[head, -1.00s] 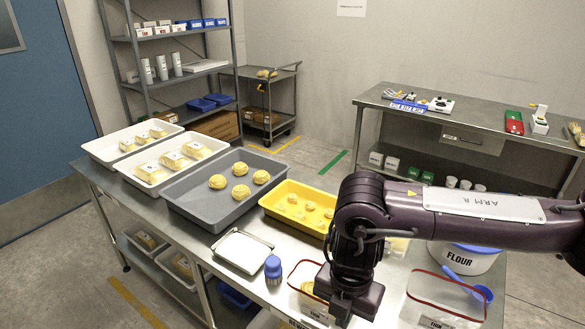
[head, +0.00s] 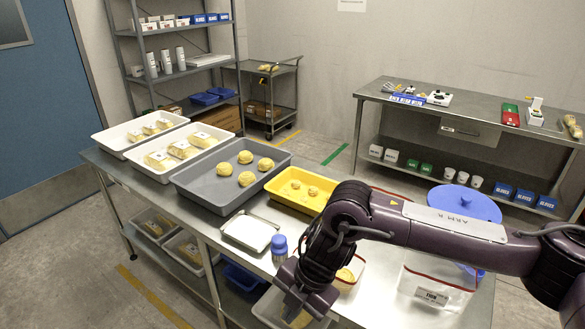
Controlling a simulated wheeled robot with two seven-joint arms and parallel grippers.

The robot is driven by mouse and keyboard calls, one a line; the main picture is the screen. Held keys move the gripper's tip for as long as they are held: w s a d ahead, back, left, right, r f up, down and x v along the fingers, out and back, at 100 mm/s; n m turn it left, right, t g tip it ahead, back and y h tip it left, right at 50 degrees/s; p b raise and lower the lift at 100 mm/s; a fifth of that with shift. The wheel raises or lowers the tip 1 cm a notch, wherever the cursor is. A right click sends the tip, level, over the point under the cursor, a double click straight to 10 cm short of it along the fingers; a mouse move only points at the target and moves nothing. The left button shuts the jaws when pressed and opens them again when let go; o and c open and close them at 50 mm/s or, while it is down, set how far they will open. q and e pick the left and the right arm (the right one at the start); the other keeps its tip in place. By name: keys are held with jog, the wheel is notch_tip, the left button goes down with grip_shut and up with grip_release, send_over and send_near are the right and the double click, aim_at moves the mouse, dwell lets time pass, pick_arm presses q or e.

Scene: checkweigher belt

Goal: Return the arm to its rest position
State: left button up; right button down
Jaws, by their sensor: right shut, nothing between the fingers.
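My right arm (head: 450,232) comes in from the right in the head view, over the steel table (head: 215,218). My right gripper (head: 290,308) hangs at the front edge of the table, shut and empty, just below the blue-capped shaker (head: 280,247). The forearm and wrist hide part of the yellow tray (head: 285,203) and a clear red-rimmed tub (head: 350,272) with yellow dough in it. My left gripper is not in view.
A grey tray (head: 190,178) with dough balls, white trays (head: 133,156) and a small metal tray (head: 245,244) stand left of the arm. A blue lid (head: 463,203) and another clear tub (head: 440,285) are close to the arm. A side bench (head: 470,108) stands behind.

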jog(key=w+a+f+m+y, duration=0.4)
jog(key=w+a+y, duration=0.1)
jog(key=a, duration=0.4)
jog(key=w+f+m+t+y, duration=0.2)
jog(key=w+f+m+t, duration=0.15)
jog(key=f+m, duration=0.2)
jog(key=s+d+f+m+t+h, duration=0.15)
jog(key=d+f+m, duration=0.35)
jog(key=f, duration=0.5)
jog(key=s+d+f+m+t+h, duration=0.15)
jog(key=d+f+m, duration=0.35)
jog(key=f, duration=0.6)
jog(key=s+d+f+m+g+h, duration=0.1)
jog(key=s+d+f+m+h, duration=0.1)
jog(key=s+d+f, duration=0.6)
jog(key=s+d+f+m+g+h, duration=0.1)
jog(key=s+d+f+m+h, duration=0.1)
jog(key=s+d+f, duration=0.5)
jog(key=s+d+f+m+g+h, duration=0.1)
jog(key=s+d+f+h, duration=0.1)
jog(key=s+f, duration=0.65)
jog(key=s+d+m+g+h, duration=0.1)
jog(key=s+d, duration=0.1)
jog(key=s, duration=0.6)
jog(key=s+d+m+g, duration=0.1)
jog(key=s+d, duration=0.2)
jog(key=s, duration=0.6)
jog(key=shift+f+h, duration=0.15)
jog(key=shift+h, duration=0.25)
jog(key=shift+s+d, duration=0.1)
